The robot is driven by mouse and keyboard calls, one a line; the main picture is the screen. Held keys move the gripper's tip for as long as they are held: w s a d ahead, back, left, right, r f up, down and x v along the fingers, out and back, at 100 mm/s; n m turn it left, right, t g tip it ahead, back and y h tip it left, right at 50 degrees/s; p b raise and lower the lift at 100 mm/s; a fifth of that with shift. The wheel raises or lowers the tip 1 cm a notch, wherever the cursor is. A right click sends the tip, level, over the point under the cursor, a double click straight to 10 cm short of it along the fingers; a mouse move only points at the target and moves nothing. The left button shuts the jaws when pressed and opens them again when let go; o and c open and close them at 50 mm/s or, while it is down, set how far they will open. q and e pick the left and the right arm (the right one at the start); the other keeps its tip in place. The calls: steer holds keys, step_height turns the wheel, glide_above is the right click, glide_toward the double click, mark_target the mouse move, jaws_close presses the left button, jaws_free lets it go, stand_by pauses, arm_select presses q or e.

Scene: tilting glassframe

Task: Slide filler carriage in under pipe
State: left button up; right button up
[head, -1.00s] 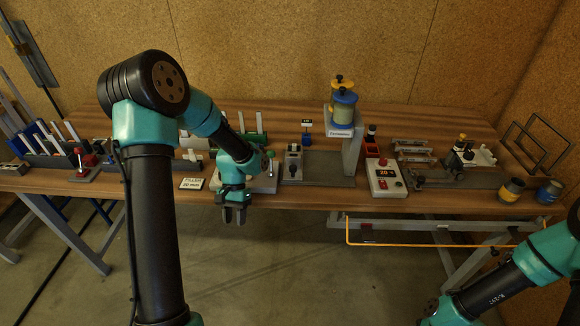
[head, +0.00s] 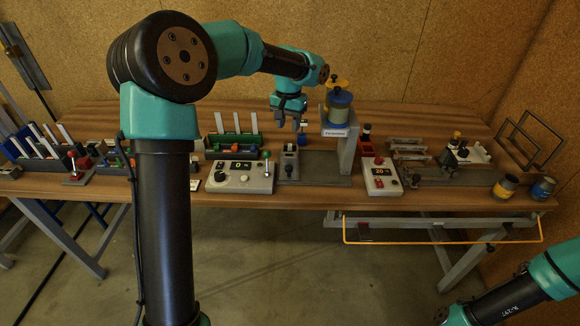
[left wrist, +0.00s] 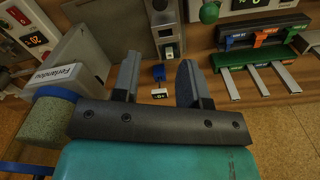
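What looks like the filler carriage is a small grey block (head: 290,160) with a dark slot and knob, standing at the left end of a flat dark grey plate (head: 322,165). It also shows in the left wrist view (left wrist: 166,35). To its right, a grey post (head: 346,158) carries a labelled head with a blue and yellow canister (head: 339,105); I cannot make out a pipe beneath it. My left gripper (head: 289,125) is open and empty, above and behind the block and left of the canister. Both fingers (left wrist: 159,90) show apart in the wrist view.
A control box (head: 240,177) with a green-topped lever stands left of the block, a red-display box (head: 383,176) to the right. A green rack (head: 232,145) with white strips and a small blue tagged stand (left wrist: 159,75) are near the gripper. Two tins (head: 507,187) stand far right.

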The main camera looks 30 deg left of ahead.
mark_target(289, 167)
arm_select(q)
steer(key=shift+f, duration=0.1)
step_height(289, 167, down, 17)
steer(key=shift+f, duration=0.15)
stand_by(0.5)
steer(key=shift+c, duration=0.3)
jaws_close()
